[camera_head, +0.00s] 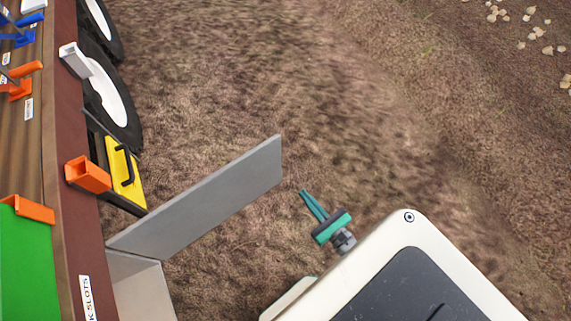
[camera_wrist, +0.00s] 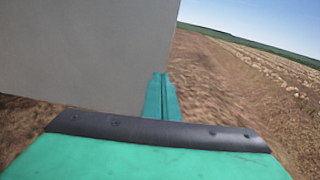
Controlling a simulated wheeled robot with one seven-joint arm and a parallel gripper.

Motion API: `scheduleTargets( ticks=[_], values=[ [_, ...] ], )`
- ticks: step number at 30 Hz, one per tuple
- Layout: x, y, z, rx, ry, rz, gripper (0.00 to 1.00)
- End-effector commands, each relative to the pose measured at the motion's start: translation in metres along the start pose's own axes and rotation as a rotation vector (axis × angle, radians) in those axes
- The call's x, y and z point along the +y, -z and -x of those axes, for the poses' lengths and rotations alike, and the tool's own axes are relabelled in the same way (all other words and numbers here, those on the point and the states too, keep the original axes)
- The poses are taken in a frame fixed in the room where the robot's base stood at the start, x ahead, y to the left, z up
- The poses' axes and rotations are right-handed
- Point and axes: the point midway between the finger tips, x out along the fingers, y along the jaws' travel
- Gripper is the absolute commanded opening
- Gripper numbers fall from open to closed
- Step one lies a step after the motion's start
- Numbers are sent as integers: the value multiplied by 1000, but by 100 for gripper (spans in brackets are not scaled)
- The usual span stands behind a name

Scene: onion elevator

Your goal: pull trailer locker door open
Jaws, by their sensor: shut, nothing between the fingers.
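The grey locker door (camera_head: 205,200) stands swung out from the trailer's side in the head view, at a wide angle to the locker. Its hinged end meets the grey locker (camera_head: 142,290) at the lower left, and its free edge points to the upper right. My teal gripper (camera_head: 304,194) is just right of the free edge, apart from the door in that view, with its fingers together and empty. In the wrist view the door (camera_wrist: 85,50) fills the upper left as a plain grey panel. The shut fingertips (camera_wrist: 160,76) are by its lower right edge; whether they touch it is unclear.
The brown trailer (camera_head: 62,200) runs along the left, with orange brackets (camera_head: 88,174) and wheels (camera_head: 112,95). A yellow box (camera_head: 125,170) with a black handle sits beyond the door. Open dirt ground (camera_head: 330,90) lies to the right.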

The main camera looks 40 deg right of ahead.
Motion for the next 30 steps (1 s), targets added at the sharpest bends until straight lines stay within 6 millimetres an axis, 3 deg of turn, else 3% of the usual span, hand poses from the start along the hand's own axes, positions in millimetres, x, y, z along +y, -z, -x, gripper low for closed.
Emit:
scheduleTargets(
  ticks=[3,8,21,30],
  values=[
    [-12,-10,3,-48,8,-39,0],
    [-12,-13,-9,-58,5,-47,0],
    [-13,-17,-89,-56,4,-44,0],
    [-13,-19,-127,-54,6,-44,0]
  ],
)
